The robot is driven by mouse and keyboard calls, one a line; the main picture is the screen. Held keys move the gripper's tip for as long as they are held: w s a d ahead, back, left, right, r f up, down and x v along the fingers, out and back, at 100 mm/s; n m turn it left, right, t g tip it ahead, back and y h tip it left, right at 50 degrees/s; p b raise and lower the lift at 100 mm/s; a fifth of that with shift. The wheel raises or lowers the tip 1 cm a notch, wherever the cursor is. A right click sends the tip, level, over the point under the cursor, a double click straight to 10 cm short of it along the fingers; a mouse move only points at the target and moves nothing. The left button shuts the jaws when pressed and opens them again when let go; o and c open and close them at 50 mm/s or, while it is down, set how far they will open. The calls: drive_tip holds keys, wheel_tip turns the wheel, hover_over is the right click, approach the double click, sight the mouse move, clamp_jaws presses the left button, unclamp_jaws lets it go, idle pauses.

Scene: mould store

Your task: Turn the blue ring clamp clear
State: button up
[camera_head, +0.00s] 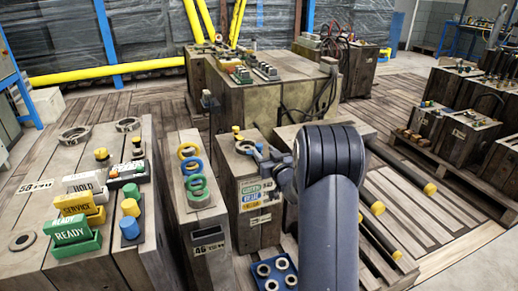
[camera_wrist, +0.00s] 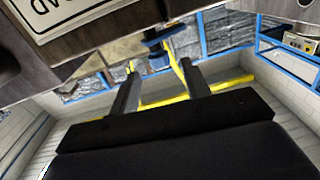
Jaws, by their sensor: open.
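A small blue part (camera_wrist: 157,52), which looks like the blue ring clamp, hangs in the wrist view under the edge of a block. It lies ahead of and between the two dark fingers of my gripper (camera_wrist: 159,70). The fingers are open and I see no contact with it. In the head view a small blue part (camera_head: 259,147) shows beside a grey ring (camera_head: 245,147) on top of a block, next to my gripper (camera_head: 274,160). My arm hides much of this area, and the clamp's turn angle cannot be told.
A narrow block (camera_head: 207,222) with yellow, blue and green rings stands left of the clamp's block. A wider block (camera_head: 95,165) with coloured signs and knobs is at far left. A blue tray (camera_head: 275,272) lies below my arm. Yellow-ended bars (camera_head: 400,175) lie at right.

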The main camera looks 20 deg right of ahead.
sight(259, 145)
drive_tip(key=shift+w+a+b, duration=0.15)
drive_tip(key=shift+w+b, duration=0.35)
drive_tip(key=shift+w, duration=2.15)
drive_tip(key=shift+c, duration=0.6)
drive_tip(key=c, duration=0.9)
drive_tip(key=shift+o, duration=0.2)
drive_tip(key=shift+r+y+p, duration=0.15)
drive_tip(key=shift+y+p, duration=0.15)
drive_tip(key=shift+p, duration=0.15)
drive_tip(key=shift+n+p, duration=0.4)
drive_tip(key=n+g+y+p, duration=0.1)
drive_tip(key=n+y+p, duration=0.1)
drive_tip(key=y+p, duration=0.2)
drive_tip(key=shift+r+p, duration=0.15)
drive_tip(key=shift+p, duration=0.15)
drive_tip(key=shift+f+n+g+y+p, duration=0.15)
drive_tip(key=shift+n+g+y+p, duration=0.65)
drive_tip(key=shift+n+y, duration=0.5)
drive_tip(key=shift+f+n+g+y+p, duration=0.15)
drive_tip(key=shift+n+g+y+p, duration=0.75)
drive_tip(key=shift+y, duration=0.7)
